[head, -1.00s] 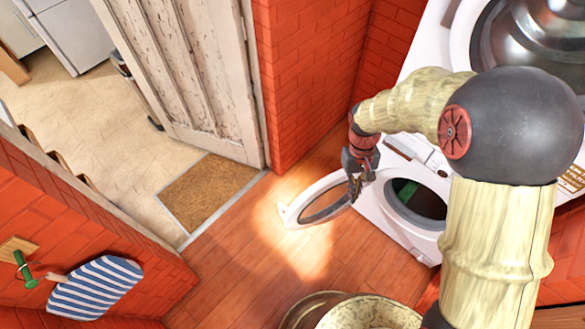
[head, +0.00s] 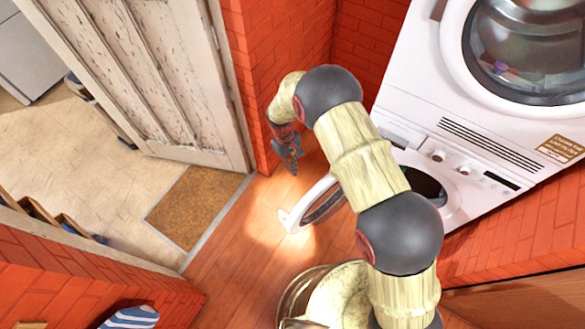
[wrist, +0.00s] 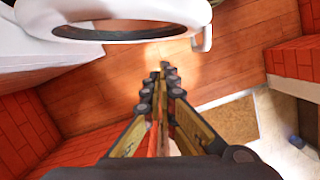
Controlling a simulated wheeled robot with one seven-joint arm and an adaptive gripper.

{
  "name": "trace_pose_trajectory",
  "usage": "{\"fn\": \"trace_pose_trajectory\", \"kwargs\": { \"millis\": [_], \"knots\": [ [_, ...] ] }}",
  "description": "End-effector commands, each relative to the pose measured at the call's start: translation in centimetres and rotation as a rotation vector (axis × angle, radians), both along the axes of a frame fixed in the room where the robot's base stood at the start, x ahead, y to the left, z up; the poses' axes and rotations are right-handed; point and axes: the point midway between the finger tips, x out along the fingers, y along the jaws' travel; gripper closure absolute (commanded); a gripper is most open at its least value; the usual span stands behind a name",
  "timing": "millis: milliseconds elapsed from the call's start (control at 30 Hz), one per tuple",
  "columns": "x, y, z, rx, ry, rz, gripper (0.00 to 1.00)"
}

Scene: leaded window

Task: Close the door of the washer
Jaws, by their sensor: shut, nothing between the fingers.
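The washer (head: 455,200) is the lower white machine, partly hidden by my arm in the head view. Its round door (head: 291,222) has a white rim and dark glass and stands wide open, sticking out over the wooden floor. In the wrist view the door (wrist: 200,14) spans the top, beyond my fingertips. My gripper (head: 292,168) is shut and empty, pointing down at the door's far side, and looks apart from it. The fingers (wrist: 163,70) are together in the wrist view. The door's hinge side is hidden behind my arm.
A second white machine (head: 420,75) with a round glass door sits above the washer. A red brick wall (head: 275,70) stands close behind my gripper. A worn wooden door (head: 160,70) and brown mat (head: 195,205) are at left. Floor left of the washer door is clear.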

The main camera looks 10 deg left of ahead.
Motion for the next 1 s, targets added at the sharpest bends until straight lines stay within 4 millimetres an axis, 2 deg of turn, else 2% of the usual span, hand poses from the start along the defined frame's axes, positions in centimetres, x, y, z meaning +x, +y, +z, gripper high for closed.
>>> {"fn": "trace_pose_trajectory", "kwargs": {
  "millis": [33, 100, 333, 600, 1000],
  "knots": [
    [-0.3, -0.3, -1.3, -0.002, 0.003, 0.0, 1.0],
    [-0.5, -0.6, -2.7, -0.003, 0.005, -0.001, 1.0],
    [-1.2, -1.3, -7.0, -0.002, 0.003, -0.001, 1.0],
    [-3.3, -3.8, -6.7, 0.0, 0.001, -0.001, 1.0],
    [-3.8, -4.3, -6.6, 0.001, 0.001, 0.0, 1.0]
  ]
}}
